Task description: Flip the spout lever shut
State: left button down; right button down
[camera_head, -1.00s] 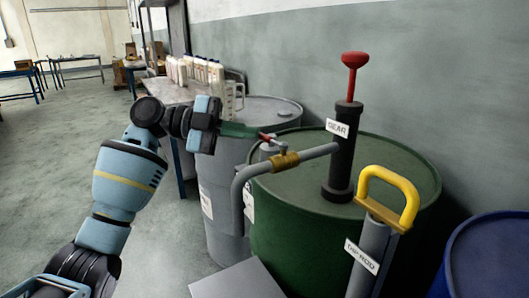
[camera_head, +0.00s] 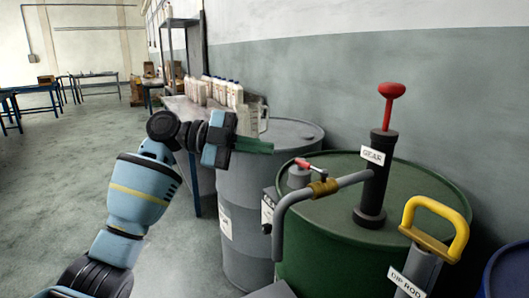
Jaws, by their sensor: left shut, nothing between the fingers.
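The spout is a grey bent pipe (camera_head: 287,209) coming off the black hand pump (camera_head: 373,180) labelled GEAR, with its open end hanging down at the left. A brass valve (camera_head: 324,187) sits on the pipe. The red spout lever (camera_head: 305,163) rises from the valve and slants up and to the left, across the pipe rather than along it. My left gripper (camera_head: 270,148) is shut and empty, its green fingers pointing right. In the picture its tips are left of and slightly above the lever, with a gap between. My right gripper is not in view.
The pump stands on a green drum (camera_head: 420,200). A yellow-handled dip rod (camera_head: 437,225) stands in front at the right. A grey drum (camera_head: 245,190) is behind my gripper, and a bench (camera_head: 180,105) with several bottles stands beyond. A blue drum (camera_head: 507,272) is at the lower right.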

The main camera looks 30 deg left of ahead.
pick_arm(q)
jog(key=w+a, duration=0.2)
jog(key=a, duration=0.4)
jog(key=shift+a+r, duration=0.4)
jog(key=shift+r, duration=0.05)
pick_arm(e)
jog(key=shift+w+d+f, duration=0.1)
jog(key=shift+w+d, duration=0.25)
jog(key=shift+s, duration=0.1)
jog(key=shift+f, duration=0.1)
